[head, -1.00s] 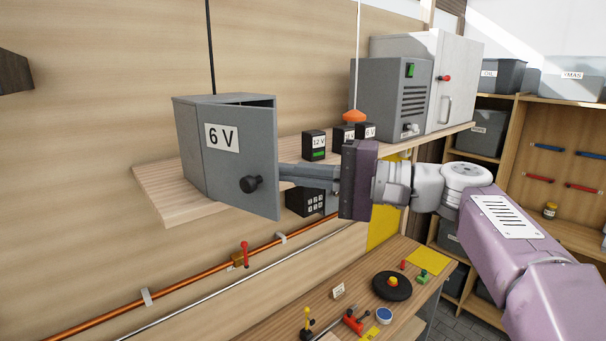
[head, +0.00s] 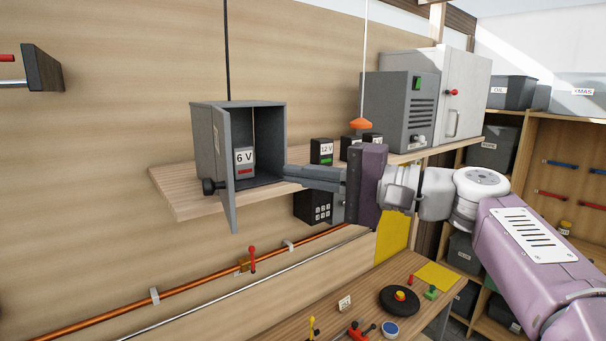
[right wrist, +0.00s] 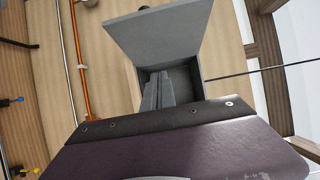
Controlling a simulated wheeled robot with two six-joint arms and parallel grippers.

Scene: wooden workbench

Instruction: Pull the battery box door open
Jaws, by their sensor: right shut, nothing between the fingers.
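The grey battery box (head: 262,108) stands on the left end of the wooden shelf. Its door (head: 227,165) is swung wide open to the left, showing the dark inside. A black knob (head: 210,187) is on the door's outer face. A battery marked 6 V (head: 244,163) stands inside the box. My right gripper (head: 287,175) is shut and empty, with its fingertips at the right side of the box opening. In the right wrist view the open door (right wrist: 158,35) and the box (right wrist: 184,82) show beyond the fingers. My left gripper is not in view.
Several batteries, one marked 12 V (head: 321,151), stand on the shelf (head: 185,200) right of the box, close to my right gripper. A grey vented unit (head: 398,105) is farther right. A copper pipe (head: 200,285) runs below. The bench (head: 300,320) holds several small items.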

